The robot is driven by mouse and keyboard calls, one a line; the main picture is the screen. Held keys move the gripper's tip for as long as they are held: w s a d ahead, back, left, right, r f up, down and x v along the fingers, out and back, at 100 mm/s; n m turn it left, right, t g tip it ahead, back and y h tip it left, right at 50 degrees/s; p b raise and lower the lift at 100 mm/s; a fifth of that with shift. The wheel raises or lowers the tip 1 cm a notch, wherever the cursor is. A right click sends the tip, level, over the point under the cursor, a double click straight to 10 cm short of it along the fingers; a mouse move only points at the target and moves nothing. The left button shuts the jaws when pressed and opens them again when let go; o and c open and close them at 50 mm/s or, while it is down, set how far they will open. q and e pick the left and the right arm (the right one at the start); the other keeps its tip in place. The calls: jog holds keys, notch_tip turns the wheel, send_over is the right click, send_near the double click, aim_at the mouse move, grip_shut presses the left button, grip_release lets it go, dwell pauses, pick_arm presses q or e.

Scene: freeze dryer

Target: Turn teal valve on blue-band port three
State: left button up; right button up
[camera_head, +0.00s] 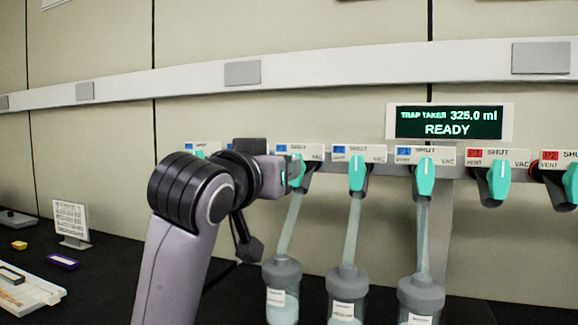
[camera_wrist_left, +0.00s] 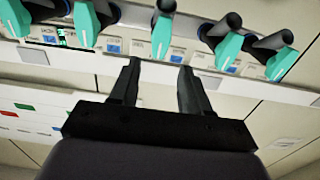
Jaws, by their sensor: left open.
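A row of ports on the wall rail carries teal valve handles, all hanging roughly downward. Blue-band ports are on the left; the numbers are too small to read, so I cannot tell which is three. A teal valve (camera_head: 297,170) is right beside my left gripper (camera_head: 284,172), its label reading SHUT. More blue-band teal valves are to its right (camera_head: 356,171) (camera_head: 425,177). In the left wrist view, my left gripper (camera_wrist_left: 159,63) is open and empty, with one teal valve (camera_wrist_left: 163,37) just beyond its fingertips, between them in the picture. My right gripper is not in view.
Clear tubes lead down to grey-capped flasks (camera_head: 346,283) below the valves. Red-band ports (camera_head: 498,182) are on the right. A display (camera_head: 448,122) reads READY, 325.0 ml. Small items and a white tray (camera_head: 22,290) lie on the dark bench at left.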

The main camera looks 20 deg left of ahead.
pick_arm(q)
jog(key=shift+w+d+p, duration=0.15)
jog(key=shift+w+p, duration=0.3)
jog(key=shift+w, duration=3)
jog(key=shift+r, duration=0.1)
grip_shut()
